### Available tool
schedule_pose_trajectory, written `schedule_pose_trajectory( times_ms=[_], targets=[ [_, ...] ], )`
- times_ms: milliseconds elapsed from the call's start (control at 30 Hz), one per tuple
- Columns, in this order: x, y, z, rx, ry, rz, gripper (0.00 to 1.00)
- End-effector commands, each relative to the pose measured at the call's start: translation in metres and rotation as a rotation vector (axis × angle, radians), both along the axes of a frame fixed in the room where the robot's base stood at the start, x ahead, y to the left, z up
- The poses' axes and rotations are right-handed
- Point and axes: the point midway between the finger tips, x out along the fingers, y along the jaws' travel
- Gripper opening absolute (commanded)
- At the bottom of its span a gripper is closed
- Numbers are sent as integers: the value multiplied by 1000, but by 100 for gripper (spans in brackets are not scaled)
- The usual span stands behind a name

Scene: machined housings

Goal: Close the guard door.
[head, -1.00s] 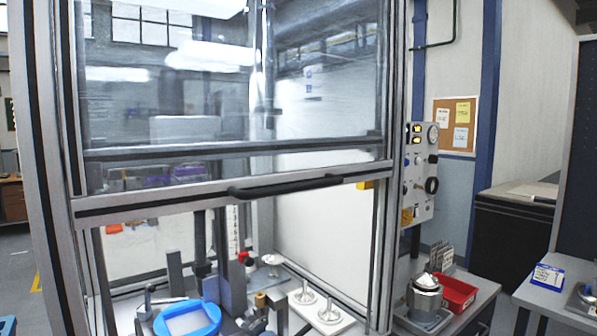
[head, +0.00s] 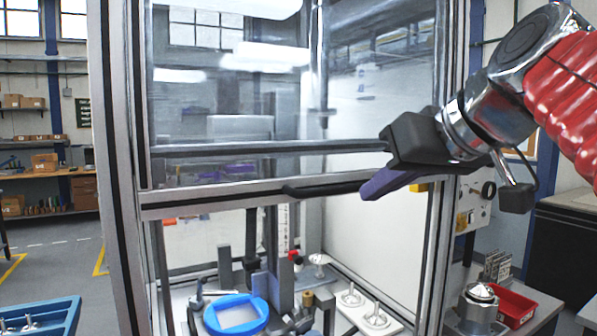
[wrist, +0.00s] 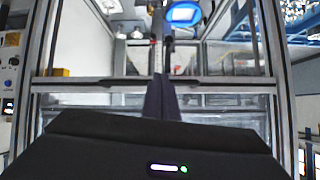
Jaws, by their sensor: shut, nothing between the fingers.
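The guard door (head: 225,194) is a clear sliding panel in a metal frame. It is raised, and the space below its bottom rail is open. Its black bar handle (head: 322,188) runs along the bottom rail. My gripper (head: 372,190) comes in from the right, its fingers shut and empty, in front of the door at the handle's right end. The fingers hide that end; I cannot tell if they touch it. In the wrist view, the shut fingers (wrist: 164,88) cross the door's rail, with the handle (wrist: 120,82) beside them.
Inside the enclosure stand a blue ring-shaped part (head: 236,313), a grey column and a white plate (head: 366,312) with metal pieces. At right are a control panel (head: 474,205) and a red tray (head: 514,306). A blue bin (head: 42,318) is at lower left.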

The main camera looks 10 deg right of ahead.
Motion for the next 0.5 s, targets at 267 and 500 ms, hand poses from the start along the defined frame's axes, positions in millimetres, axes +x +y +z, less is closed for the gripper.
schedule_pose_trajectory(
  times_ms=[267, 500],
  targets=[
    [-1, -12, 83, -62, -153, 75, 0],
    [-2, -11, 93, -72, -173, 92, 0]
  ],
)
